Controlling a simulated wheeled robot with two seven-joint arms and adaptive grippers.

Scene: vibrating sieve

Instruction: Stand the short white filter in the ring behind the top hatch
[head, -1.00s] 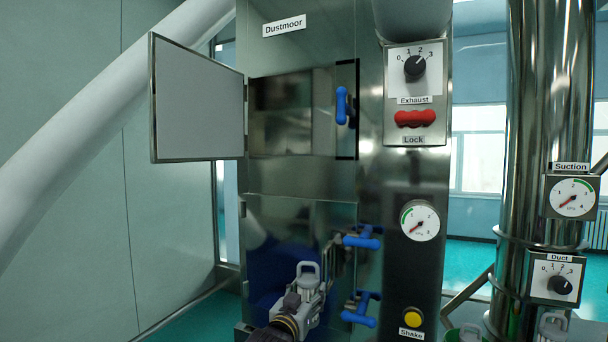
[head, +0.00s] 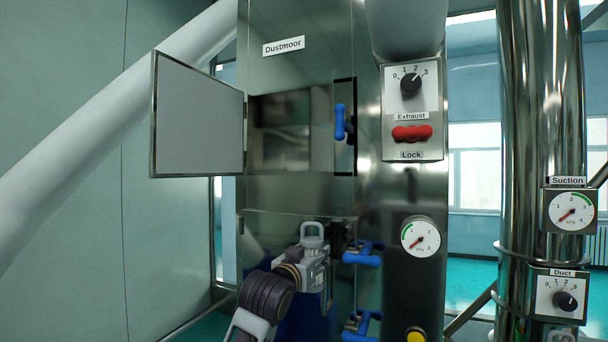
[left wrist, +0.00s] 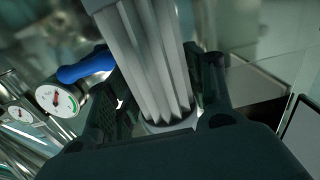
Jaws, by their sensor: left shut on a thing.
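My left gripper (head: 338,240) is in front of the lower part of the steel cabinet, below the top hatch. In the left wrist view it is shut on the white pleated filter (left wrist: 150,60), which stands out between the dark fingers. I cannot make out the filter in the head view. The top hatch door (head: 198,116) is swung open to the left, and its opening (head: 285,130) is dark and reflective. I cannot see the ring inside it. My right gripper's fingers are not in view.
A blue latch handle (head: 341,122) is at the opening's right edge. More blue handles (head: 362,255) stick out beside my left gripper. The exhaust panel with its red lock (head: 412,133) and a gauge (head: 420,237) are to the right. The space before the opening is clear.

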